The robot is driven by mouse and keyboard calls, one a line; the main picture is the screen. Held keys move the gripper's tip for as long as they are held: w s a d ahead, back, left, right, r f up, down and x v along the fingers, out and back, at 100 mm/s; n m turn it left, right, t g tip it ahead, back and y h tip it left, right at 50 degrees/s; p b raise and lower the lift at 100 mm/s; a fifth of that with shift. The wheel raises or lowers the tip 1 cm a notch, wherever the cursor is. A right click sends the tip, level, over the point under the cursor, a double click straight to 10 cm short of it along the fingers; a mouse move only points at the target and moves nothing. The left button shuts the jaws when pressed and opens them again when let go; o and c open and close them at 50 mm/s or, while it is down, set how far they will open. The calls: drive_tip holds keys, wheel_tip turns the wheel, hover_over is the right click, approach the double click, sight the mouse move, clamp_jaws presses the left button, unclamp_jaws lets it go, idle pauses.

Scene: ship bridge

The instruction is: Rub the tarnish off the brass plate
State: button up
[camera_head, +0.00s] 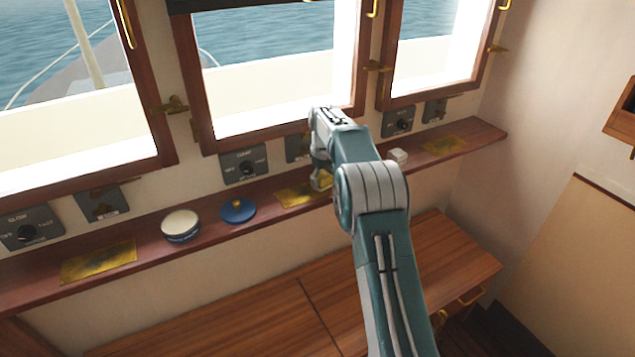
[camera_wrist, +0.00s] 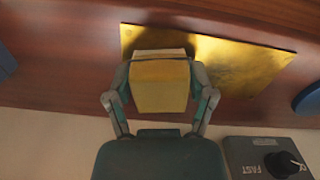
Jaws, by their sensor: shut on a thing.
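My gripper (camera_wrist: 160,97) is shut on a yellow block-like pad (camera_wrist: 160,87) with a pale edge. The pad is over the left part of a brass plate (camera_wrist: 235,68) in the wrist view. I cannot tell whether it presses on the plate. The plate looks mostly bright gold there, with darker shading near the pad. In the head view this plate (camera_head: 293,194) is the middle one of three on the wooden ledge, partly hidden by my gripper (camera_head: 320,178). A darker, mottled plate (camera_head: 98,262) lies at left, another (camera_head: 444,145) at right.
On the ledge (camera_head: 150,270) stand a round tin with a cream top (camera_head: 181,225), a blue round lid or tin (camera_head: 238,210) and a small whitish block (camera_head: 397,156). Control boxes (camera_head: 244,166) line the wall behind, under the windows. A wooden bench (camera_head: 250,325) is below.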

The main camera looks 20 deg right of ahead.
sight(296, 197)
drive_tip(key=shift+w+d, duration=0.25)
drive_tip(key=shift+d, duration=1.05)
drive_tip(key=shift+f, duration=0.1)
drive_tip(key=shift+s+a, duration=0.3)
drive_tip(key=shift+a, duration=1.2)
drive_tip(key=shift+s+a, duration=0.3)
drive_tip(key=shift+a, duration=1.15)
drive_tip(key=shift+s+a, duration=0.3)
drive_tip(key=shift+a, duration=1.2)
drive_tip(key=shift+s+a, duration=0.2)
drive_tip(key=shift+a, duration=0.8)
drive_tip(key=shift+r, duration=3)
drive_tip(key=shift+r, duration=0.1)
